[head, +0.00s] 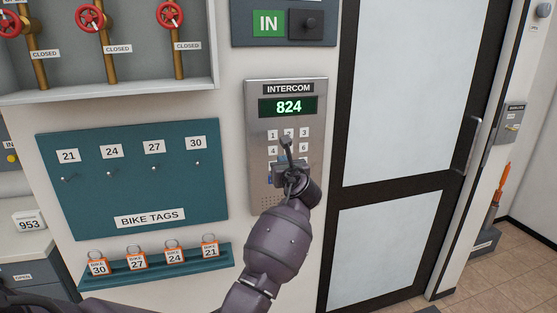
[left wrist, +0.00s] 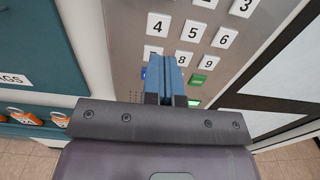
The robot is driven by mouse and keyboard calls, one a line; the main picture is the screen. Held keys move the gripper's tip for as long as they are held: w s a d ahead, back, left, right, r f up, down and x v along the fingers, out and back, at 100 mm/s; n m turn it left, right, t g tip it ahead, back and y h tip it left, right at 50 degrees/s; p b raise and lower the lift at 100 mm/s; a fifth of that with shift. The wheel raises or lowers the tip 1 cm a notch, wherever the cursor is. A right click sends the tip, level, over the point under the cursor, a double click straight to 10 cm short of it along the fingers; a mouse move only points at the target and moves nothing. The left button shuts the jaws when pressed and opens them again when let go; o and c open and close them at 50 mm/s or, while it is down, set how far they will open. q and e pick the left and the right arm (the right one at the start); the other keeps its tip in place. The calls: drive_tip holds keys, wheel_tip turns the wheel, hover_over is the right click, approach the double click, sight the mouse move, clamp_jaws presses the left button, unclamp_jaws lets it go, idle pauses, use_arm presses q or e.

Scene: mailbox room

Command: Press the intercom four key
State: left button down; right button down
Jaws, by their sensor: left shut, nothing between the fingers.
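The intercom (head: 257,182) is a grey metal wall panel. Its green display (head: 288,107) reads 824. The white four key (head: 272,151) is visible at the left of the second key row; it also shows in the left wrist view (left wrist: 158,25), up and left of my fingers. My left gripper (head: 286,143) is shut and empty, in front of the middle key column. I cannot tell whether the fingertips touch the panel. The gripper and wrist hide the lower keys in the head view. My right gripper is not in view.
A teal bike-tags board (head: 130,190) hangs left of the intercom, with orange tagged locks on a ledge (head: 160,273) below. A dark-framed door (head: 410,110) is to the right.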

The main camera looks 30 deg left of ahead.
use_arm(q)
drive_tip(key=shift+v, duration=2.8)
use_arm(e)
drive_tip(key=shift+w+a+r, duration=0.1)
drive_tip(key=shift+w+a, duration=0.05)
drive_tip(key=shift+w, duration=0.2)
